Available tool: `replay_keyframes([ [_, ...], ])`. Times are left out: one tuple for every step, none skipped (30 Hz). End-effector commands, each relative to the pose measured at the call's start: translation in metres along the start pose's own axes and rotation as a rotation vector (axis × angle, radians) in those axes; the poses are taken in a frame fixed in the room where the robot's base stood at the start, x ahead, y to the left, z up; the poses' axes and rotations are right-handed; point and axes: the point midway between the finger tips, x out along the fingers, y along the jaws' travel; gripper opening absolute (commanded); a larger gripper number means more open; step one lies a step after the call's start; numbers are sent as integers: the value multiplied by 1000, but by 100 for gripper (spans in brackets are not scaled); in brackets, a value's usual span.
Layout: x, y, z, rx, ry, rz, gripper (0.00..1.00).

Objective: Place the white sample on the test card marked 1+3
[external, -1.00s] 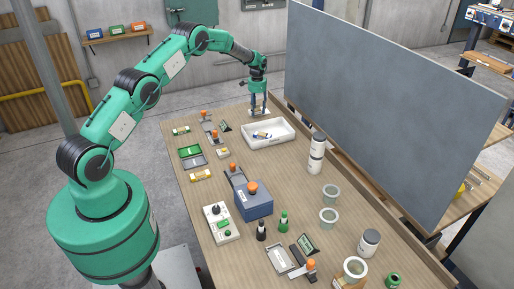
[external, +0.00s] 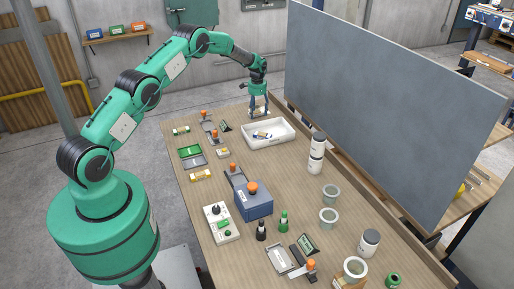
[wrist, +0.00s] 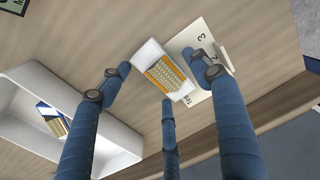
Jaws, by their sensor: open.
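My gripper (wrist: 158,74) is open, its blue fingers spread around a small white sample with an orange-edged grid of yellow cells (wrist: 162,70). The sample lies between the fingertips, and I see no finger clamped on it. A pale card (wrist: 222,46) with "3", a "2" and part of a word lies beside it. The sample meets or overlaps the card's left edge. The right finger hides part of the card, and I cannot read a 1+3 mark. In the external view my gripper (external: 258,108) is low at the table's far end, with a small white patch under it.
A white tray (external: 287,140) stands close by, with a blue and yellow piece (wrist: 55,120) in it. A grey panel (external: 390,100) rises along the right side. Small fixtures (external: 208,125) stand left of my gripper. Jars (external: 316,150) and a blue box (external: 253,203) are nearer.

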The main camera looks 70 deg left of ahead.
Motion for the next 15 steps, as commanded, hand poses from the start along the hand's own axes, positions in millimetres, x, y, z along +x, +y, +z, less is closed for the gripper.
replay_keyframes([
  [-1,0,0,0,0,0,63],
  [-2,0,0,0,0,0,63],
  [-3,0,0,0,0,0,63],
  [-4,0,0,0,0,0,63],
  [-6,0,0,0,1,-1,63],
  [-8,0,0,0,1,-1,63],
  [-10,0,0,0,1,-1,63],
  [-13,0,0,0,1,-1,63],
  [-18,0,0,0,1,-1,63],
  [-21,0,0,0,1,-1,63],
  [-25,0,-1,0,2,-1,63],
  [-31,0,-1,0,2,-1,63],
  [-35,0,-1,0,2,-1,63],
  [-39,0,-1,0,2,-1,63],
  [-46,-1,-1,0,3,-2,63],
])
